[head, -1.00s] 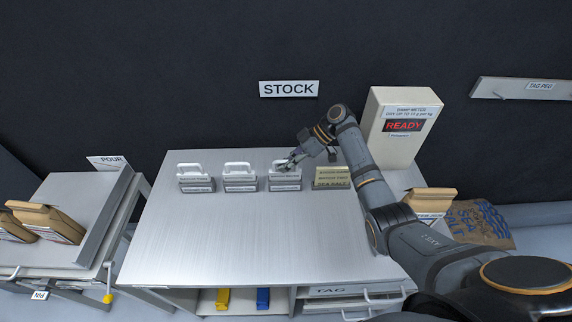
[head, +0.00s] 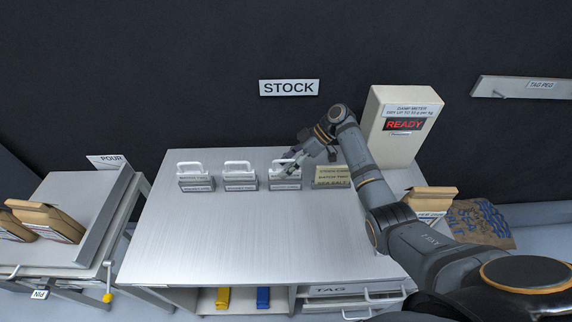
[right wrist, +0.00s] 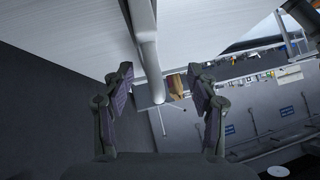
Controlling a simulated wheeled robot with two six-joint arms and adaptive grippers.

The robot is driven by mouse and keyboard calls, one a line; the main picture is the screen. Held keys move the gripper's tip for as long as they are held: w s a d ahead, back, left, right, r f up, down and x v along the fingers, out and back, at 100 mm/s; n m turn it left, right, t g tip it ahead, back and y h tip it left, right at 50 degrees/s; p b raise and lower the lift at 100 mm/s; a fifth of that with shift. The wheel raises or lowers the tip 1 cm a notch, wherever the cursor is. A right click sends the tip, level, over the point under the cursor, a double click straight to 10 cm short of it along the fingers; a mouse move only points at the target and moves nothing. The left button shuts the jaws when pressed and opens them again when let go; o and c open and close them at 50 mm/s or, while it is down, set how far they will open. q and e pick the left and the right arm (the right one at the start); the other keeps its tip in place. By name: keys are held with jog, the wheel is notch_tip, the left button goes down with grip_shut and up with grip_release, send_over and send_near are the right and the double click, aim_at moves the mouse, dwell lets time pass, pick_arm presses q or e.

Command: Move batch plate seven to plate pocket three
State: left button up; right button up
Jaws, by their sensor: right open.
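Three plates with white loop handles stand in a row at the back of the steel table: a left plate (head: 196,184), a middle plate (head: 240,184) and a right plate (head: 283,184). Their labels are too small to read, so I cannot tell which is plate seven. My right gripper (head: 288,164) is open at the handle of the right plate and partly covers it. In the right wrist view a pale handle bar (right wrist: 147,55) runs between the open fingers of my right gripper (right wrist: 162,82), apart from both pads. I cannot identify plate pocket three. My left gripper is out of view.
A brass stock card (head: 331,177) stands just right of the plates. A damp meter (head: 402,128) reading READY stands at the back right. The steel table (head: 240,235) is clear in front. A pour bench (head: 75,205) with paper bags stands at left.

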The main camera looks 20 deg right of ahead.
jog(key=shift+r, duration=0.1)
dwell(0.5)
jog(key=shift+p+v, duration=1.1)
jog(key=shift+v, duration=1.85)
jog(key=v, duration=1.2)
